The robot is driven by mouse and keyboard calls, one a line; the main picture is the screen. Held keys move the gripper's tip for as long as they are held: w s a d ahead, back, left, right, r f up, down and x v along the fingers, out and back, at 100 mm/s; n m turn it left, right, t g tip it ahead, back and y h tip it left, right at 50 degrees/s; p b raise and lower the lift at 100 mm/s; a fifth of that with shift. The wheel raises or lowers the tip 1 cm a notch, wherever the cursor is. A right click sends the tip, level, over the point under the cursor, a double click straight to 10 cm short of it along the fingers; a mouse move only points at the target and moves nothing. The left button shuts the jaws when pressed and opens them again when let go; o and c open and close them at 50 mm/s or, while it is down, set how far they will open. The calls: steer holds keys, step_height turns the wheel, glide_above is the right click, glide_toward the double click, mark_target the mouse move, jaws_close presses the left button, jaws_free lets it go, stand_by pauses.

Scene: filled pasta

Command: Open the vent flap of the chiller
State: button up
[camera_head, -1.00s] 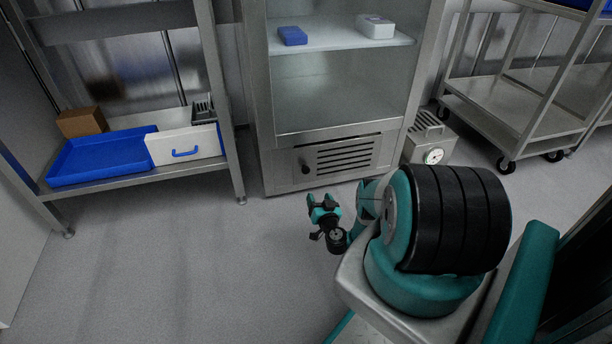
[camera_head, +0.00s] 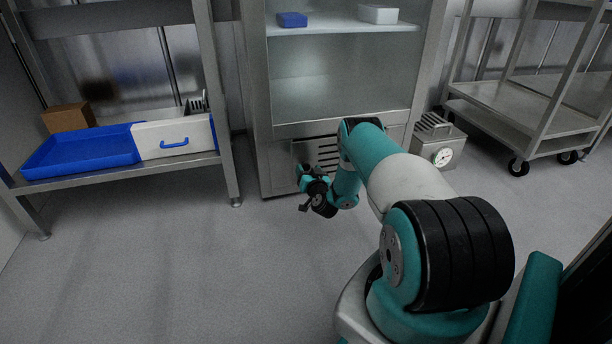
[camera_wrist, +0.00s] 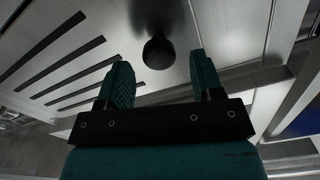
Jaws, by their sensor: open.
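The chiller (camera_head: 262,105) is a steel cabinet with a glass front. Its vent flap (camera_head: 322,150) is a slotted panel low on the front, partly hidden behind my arm in the head view. In the wrist view the slotted vent flap (camera_wrist: 85,45) fills the upper left, and its dark round knob (camera_wrist: 158,52) stands just beyond my fingertips, between their lines. My gripper (camera_wrist: 162,75) is open and empty, its two teal fingers apart. In the head view my gripper (camera_head: 306,176) is right in front of the flap's left side and hides the knob there.
A metal box with a dial (camera_head: 438,143) stands right of the chiller. Open floor lies in front.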

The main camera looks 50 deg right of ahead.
mark_target(306, 167)
steer(key=b+x, duration=0.1)
steer(key=x, duration=0.1)
steer(key=shift+w+d+f+b, duration=0.15)
steer(key=shift+w+b, duration=0.1)
steer(key=shift+b, duration=0.15)
steer(key=shift+w+d+r, duration=0.2)
steer(key=shift+w, duration=0.05)
jaws_close()
